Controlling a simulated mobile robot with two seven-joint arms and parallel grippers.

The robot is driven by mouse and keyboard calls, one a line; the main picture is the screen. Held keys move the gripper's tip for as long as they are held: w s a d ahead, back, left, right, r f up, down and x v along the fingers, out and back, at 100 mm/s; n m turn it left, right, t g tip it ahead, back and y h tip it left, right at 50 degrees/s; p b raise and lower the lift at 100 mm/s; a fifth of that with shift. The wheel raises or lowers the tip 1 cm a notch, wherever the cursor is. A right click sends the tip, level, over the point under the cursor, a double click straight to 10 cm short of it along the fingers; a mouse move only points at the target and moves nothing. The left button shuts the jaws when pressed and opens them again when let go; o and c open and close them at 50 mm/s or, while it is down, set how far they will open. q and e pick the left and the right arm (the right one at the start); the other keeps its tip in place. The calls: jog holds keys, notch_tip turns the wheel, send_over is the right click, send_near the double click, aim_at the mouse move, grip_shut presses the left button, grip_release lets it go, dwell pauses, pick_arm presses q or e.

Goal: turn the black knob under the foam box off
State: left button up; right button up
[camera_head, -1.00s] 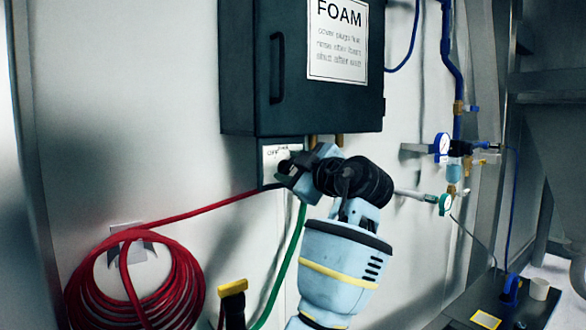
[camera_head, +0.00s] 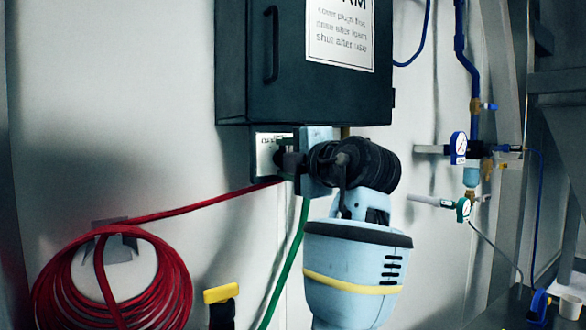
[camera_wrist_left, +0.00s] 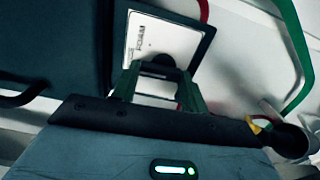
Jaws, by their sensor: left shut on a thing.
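The dark foam box (camera_head: 310,95) hangs on the wall with a white FOAM sign (camera_head: 340,38). Under it is a small plate with a pale label (camera_head: 270,155). My left gripper (camera_head: 287,160) is at this plate, its fingers around the black knob. In the left wrist view my left gripper (camera_wrist_left: 160,85) has its two fingers on either side of the black knob (camera_wrist_left: 157,63), in front of the white label (camera_wrist_left: 150,40). The fingers partly hide the knob, and its pointing direction is not clear. My right gripper is not in view.
A coiled red hose (camera_head: 110,285) hangs at lower left, its line running to the plate. A green hose (camera_head: 290,265) drops below the box. A yellow-topped handle (camera_head: 221,294) is at the bottom. Blue pipes with gauges (camera_head: 458,148) are at right.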

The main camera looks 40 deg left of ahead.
pick_arm(q)
jog(key=shift+f+n+b, duration=0.15)
jog(key=shift+n+b, duration=0.5)
jog(key=shift+n, duration=1.45)
jog(key=shift+f+n+b, duration=0.1)
jog(key=shift+n+b, duration=0.55)
jog(key=shift+n, duration=1.45)
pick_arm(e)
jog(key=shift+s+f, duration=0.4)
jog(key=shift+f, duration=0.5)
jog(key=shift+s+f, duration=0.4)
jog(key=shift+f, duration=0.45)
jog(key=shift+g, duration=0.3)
pick_arm(q)
jog(key=o, duration=1)
